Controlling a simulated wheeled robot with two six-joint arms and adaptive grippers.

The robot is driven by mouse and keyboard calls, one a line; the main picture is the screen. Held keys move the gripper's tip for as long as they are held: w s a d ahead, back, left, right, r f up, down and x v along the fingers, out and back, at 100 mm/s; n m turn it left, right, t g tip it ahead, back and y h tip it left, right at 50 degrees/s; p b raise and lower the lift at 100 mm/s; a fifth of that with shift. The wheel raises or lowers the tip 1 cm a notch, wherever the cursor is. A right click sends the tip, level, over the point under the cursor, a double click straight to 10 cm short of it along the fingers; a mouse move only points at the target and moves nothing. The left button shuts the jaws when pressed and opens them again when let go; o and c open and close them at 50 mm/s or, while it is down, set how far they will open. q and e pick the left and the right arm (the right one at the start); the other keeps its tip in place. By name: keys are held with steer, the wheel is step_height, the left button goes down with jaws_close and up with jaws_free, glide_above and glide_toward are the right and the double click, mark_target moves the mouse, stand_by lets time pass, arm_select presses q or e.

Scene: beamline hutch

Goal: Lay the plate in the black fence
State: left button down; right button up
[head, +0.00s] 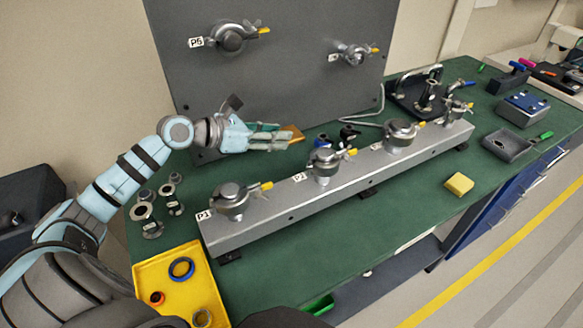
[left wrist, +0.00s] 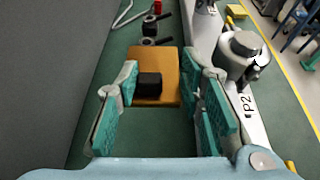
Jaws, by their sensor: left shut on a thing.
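My left gripper (head: 277,135) is shut on the orange-brown plate (head: 293,134), above the green bench behind the grey rail. In the left wrist view the plate (left wrist: 167,70) lies between the teal-padded fingers (left wrist: 160,72), with a small black block (left wrist: 149,85) showing over its near part. I cannot tell whether the block is fixed to the plate. I cannot clearly make out the black fence; a dark base with a metal handle (head: 405,97) stands at the back right of the bench. My right gripper is not in view.
The grey rail (head: 285,196) with several clamp fittings runs along the bench. A tall grey panel (head: 285,75) stands behind the gripper. A yellow tray (head: 150,268) with rings is at front left. A yellow block (head: 459,184) lies at right, with bare green bench around it.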

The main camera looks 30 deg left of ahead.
mark_target(277, 180)
arm_select(q)
step_height(277, 180, down, 13)
steer(key=b, duration=0.3)
steer(key=shift+r+b, duration=0.15)
steer(key=shift+b, duration=0.15)
steer(key=shift+r, duration=0.1)
steer(key=c, duration=1.3)
jaws_free()
steer(key=shift+c, duration=0.2)
steer(key=shift+o, duration=1.3)
